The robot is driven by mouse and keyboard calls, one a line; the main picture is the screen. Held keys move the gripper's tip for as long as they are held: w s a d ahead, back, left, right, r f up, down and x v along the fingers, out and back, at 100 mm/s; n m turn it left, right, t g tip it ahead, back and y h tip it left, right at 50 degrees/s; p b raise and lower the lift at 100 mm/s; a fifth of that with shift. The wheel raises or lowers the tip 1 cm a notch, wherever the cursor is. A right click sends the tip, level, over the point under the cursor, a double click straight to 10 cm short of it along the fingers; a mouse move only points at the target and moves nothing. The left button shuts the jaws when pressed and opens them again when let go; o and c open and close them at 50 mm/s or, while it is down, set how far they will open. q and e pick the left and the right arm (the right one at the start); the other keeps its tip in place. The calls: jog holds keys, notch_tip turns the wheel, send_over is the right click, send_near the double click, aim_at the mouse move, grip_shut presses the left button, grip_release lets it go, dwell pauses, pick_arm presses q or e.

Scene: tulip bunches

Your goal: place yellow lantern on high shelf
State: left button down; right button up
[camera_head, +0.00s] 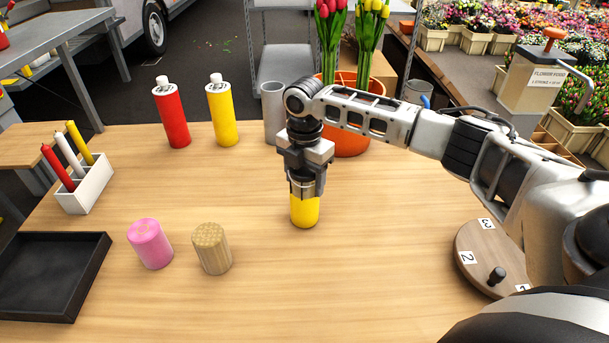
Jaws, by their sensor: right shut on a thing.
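My right gripper (305,178) points straight down over the middle of the wooden table. It is shut on a yellow cylinder (305,212), which looks like the yellow lantern. Its top is hidden by the gripper. The cylinder is upright and low at the tabletop; I cannot tell whether it touches the wood. A grey metal rack with shelves (285,62) stands behind the table; I cannot tell whether it is the high shelf. My left gripper is not in view.
Red (171,115) and yellow (222,112) bottles, a grey cylinder (273,110) and an orange tulip pot (352,138) stand at the back. Pink (150,244) and tan (212,250) cylinders, a candle box (91,188), a black tray (90,285) and a numbered disc (480,262) are nearer.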

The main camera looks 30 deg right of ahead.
jog(key=shift+f, duration=0.1)
jog(key=o, duration=1.5)
jog(key=shift+c, duration=0.2)
jog(key=shift+o, duration=0.3)
